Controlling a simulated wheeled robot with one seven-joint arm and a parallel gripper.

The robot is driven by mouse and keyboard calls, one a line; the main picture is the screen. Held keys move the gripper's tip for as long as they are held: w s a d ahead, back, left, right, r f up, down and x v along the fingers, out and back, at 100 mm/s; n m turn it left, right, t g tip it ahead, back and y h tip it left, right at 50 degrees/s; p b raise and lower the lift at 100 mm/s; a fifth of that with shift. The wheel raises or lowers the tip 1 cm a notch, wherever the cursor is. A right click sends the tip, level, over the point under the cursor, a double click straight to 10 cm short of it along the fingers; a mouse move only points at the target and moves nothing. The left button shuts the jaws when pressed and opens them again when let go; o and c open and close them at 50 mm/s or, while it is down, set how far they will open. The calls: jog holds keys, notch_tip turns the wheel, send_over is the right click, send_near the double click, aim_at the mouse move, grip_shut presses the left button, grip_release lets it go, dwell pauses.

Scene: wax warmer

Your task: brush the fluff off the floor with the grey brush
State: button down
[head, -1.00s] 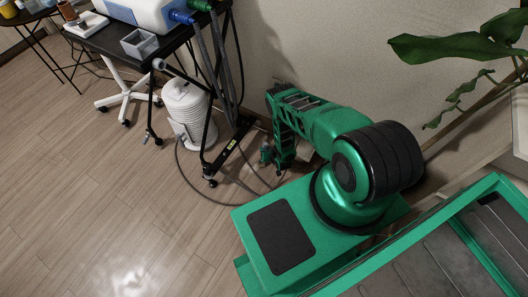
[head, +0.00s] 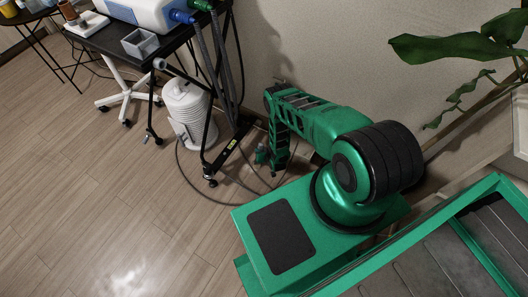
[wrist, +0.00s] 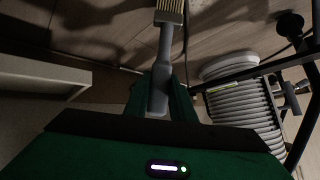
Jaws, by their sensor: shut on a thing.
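The grey brush (wrist: 166,48) shows in the wrist view, with its grey handle running up the picture and its pale tan bristles at the top edge. My gripper (wrist: 160,85) is shut on the brush handle, a green finger on each side. The bristle end points away from the gripper, over wooden floor; I cannot tell whether it touches the floor. In the head view my arm reaches down by the wall, right of the black cart, and the brush cannot be made out there. The floor (head: 80,190) is pale wood planks. I cannot make out any fluff.
A white ribbed canister (head: 186,108) stands under the black cart (head: 150,45); it also shows in the wrist view (wrist: 240,105). A cart leg and a dark cable lie close to my arm. The wall is behind it. Open floor lies to the left.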

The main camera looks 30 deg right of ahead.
jog(key=shift+w+a, duration=0.15)
jog(key=shift+a, duration=0.4)
jog(key=shift+w+a, duration=0.15)
jog(key=shift+a, duration=0.4)
jog(key=shift+w+a, duration=0.2)
jog(key=shift+a, duration=0.55)
jog(key=shift+w+a, duration=0.15)
jog(key=shift+a, duration=0.6)
jog(key=shift+w+a, duration=0.2)
jog(key=shift+a, duration=0.55)
jog(key=shift+s, duration=0.15)
jog(key=shift+s+d, duration=0.45)
jog(key=shift+s, duration=0.25)
jog(key=shift+s+d, duration=0.4)
jog(key=shift+s, duration=0.25)
jog(key=shift+d, duration=0.1)
jog(key=shift+s+d, duration=0.2)
jog(key=shift+d, duration=0.6)
jog(key=shift+s+d, duration=0.2)
jog(key=shift+d, duration=0.6)
jog(key=shift+s+d, duration=0.2)
jog(key=shift+d, duration=0.6)
